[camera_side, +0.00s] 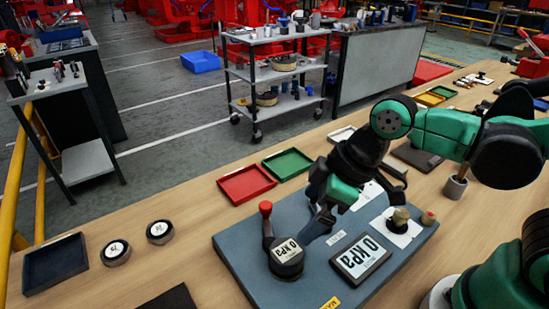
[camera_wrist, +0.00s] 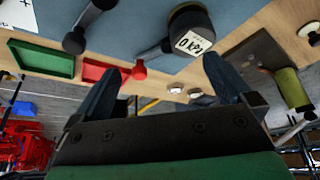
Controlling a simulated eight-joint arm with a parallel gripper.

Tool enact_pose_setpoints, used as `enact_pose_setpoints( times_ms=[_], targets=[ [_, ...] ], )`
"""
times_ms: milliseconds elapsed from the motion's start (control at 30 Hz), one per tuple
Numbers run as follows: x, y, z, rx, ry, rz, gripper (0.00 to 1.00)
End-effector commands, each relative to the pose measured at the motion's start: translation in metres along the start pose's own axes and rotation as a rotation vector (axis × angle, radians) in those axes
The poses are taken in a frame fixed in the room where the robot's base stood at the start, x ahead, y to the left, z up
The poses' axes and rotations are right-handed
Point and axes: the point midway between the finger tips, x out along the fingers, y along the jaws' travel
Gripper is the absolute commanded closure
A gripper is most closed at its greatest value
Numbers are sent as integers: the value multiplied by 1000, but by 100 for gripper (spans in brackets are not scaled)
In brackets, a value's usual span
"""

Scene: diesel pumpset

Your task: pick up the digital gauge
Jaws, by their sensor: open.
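The digital gauge (camera_side: 287,257) is a round black body with a white "0 kPa" face, on the left part of a blue-grey board (camera_side: 235,240). In the wrist view the gauge (camera_wrist: 190,22) is at the upper middle, ahead of the fingers. A flat rectangular plate (camera_side: 361,257), also marked "0 kPa", lies to its right on the board. My gripper (camera_side: 314,212) is above the board, just up and right of the gauge in the side view. In the wrist view my gripper (camera_wrist: 162,66) has its fingers wide apart, with nothing held between them. The arm hides part of the board.
A red-knobbed lever (camera_side: 266,208) stands close beside the gauge. Brass fittings (camera_side: 399,220) sit on the board's right. Red (camera_side: 246,184) and green (camera_side: 288,163) trays lie behind the board. Two round pucks (camera_side: 116,252) and a dark tray (camera_side: 55,265) are at left, with bare table between.

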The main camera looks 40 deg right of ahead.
Motion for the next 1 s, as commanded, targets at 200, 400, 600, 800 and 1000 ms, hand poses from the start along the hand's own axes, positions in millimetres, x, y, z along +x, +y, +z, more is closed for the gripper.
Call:
enact_pose_setpoints(
  times_ms=[200,400,600,800,1000],
  targets=[
    [15,-33,-4,-228,-33,-123,0],
    [28,-34,-3,-228,-34,-123,0],
    [47,-36,-2,-227,-34,-121,0],
    [61,-38,-2,-225,-34,-121,0],
    [68,-39,-1,-224,-34,-120,0]
  ],
)
